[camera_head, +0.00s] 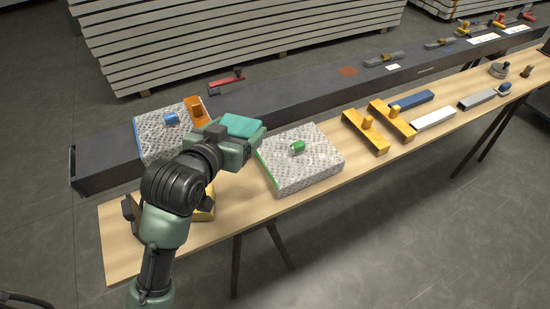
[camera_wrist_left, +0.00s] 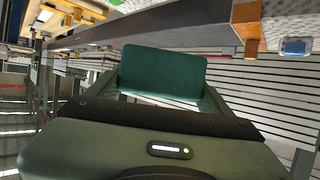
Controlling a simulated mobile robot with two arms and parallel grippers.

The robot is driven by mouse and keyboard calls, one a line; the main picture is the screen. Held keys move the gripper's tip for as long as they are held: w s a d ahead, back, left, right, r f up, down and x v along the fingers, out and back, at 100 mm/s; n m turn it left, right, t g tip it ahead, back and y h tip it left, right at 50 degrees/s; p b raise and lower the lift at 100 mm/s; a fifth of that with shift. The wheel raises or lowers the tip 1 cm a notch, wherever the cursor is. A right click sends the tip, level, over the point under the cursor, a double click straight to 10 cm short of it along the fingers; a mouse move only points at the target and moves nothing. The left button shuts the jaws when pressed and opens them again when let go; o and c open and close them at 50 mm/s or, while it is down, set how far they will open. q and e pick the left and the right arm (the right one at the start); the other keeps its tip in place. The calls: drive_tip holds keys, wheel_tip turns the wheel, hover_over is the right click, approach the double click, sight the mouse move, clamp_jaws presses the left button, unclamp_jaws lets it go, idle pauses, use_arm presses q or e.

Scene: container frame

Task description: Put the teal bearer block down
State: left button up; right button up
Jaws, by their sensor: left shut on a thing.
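My left gripper (camera_head: 238,142) is shut on the teal bearer block (camera_head: 241,125) and holds it up over the left half of the wooden table (camera_head: 245,206). The block also shows in the left wrist view (camera_wrist_left: 162,72), between the two fingers, with its broad face toward the camera. In the head view the gripper and wrist hide part of the block's near side. The block appears clear of the table. My right gripper is not in view.
A patterned slab with a green knob (camera_head: 297,147) lies right of the gripper. Another patterned slab (camera_head: 160,142), with blue and orange pieces, is behind left. Yellow pieces (camera_head: 366,132) and blue and white bars lie farther right. A long dark beam (camera_head: 290,98) runs behind.

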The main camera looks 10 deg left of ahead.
use_arm(q)
drive_tip(key=b, duration=0.2)
hover_over(247, 190)
wheel_tip(247, 190, down, 15)
drive_tip(key=shift+f, duration=2.45)
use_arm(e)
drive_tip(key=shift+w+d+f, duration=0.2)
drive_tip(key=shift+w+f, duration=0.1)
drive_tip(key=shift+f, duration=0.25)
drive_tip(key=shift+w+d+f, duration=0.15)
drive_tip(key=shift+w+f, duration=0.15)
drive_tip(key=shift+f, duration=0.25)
use_arm(q)
drive_tip(key=o, duration=1.3)
drive_tip(key=shift+f, duration=0.15)
drive_tip(key=shift+c, duration=0.2)
drive_tip(key=shift+s+r, duration=0.25)
drive_tip(key=v, duration=1.1)
drive_tip(key=shift+s+a+r, duration=0.1)
drive_tip(key=shift+s+r, duration=0.05)
drive_tip(key=shift+s, duration=0.15)
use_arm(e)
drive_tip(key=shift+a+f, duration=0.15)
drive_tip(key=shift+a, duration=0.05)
